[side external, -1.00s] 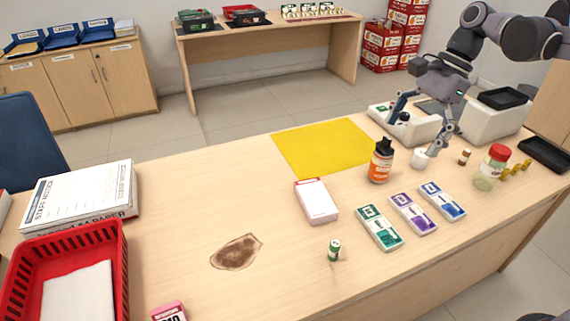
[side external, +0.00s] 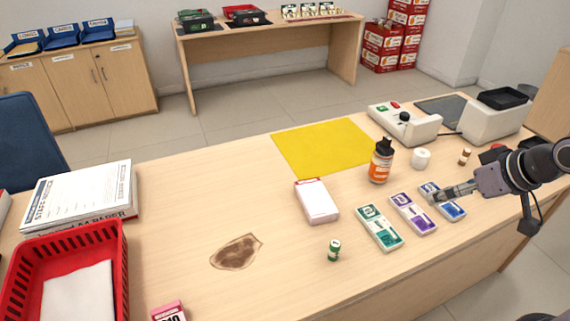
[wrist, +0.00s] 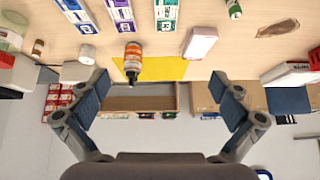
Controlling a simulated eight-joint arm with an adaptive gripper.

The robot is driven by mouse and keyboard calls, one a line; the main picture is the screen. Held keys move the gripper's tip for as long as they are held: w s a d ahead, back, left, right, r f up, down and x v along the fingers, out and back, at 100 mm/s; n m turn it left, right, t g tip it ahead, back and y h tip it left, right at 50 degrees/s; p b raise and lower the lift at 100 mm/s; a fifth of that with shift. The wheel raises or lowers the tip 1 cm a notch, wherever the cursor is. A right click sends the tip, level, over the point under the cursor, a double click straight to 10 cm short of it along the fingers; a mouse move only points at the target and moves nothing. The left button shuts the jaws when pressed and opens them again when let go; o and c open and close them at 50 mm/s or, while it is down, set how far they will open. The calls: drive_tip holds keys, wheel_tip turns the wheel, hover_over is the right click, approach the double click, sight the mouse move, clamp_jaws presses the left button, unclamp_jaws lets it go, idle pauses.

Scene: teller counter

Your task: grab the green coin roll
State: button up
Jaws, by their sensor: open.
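The green coin roll (side external: 334,250) stands upright on the counter near its front edge, left of the green-banded pack. In the wrist view the green coin roll (wrist: 234,9) shows at the top edge, right of centre, partly cut off. My gripper (side external: 440,196) is at the right in the side view, over the blue-banded pack, well to the right of the roll. In the wrist view my gripper (wrist: 163,100) has its two fingers wide apart with nothing between them.
Green (side external: 379,228), purple (side external: 413,213) and blue (side external: 453,212) packs lie in a row between my gripper and the roll. A white box (side external: 317,202) and an orange bottle (side external: 381,162) stand behind. The counter around the roll is clear, with a brown stain (side external: 236,252) to its left.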

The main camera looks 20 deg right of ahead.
drive_tip(key=shift+s+f, duration=0.1)
drive_tip(key=shift+f, duration=0.05)
drive_tip(key=shift+c, duration=1)
drive_tip(key=c, duration=0.8)
drive_tip(key=shift+c, duration=0.2)
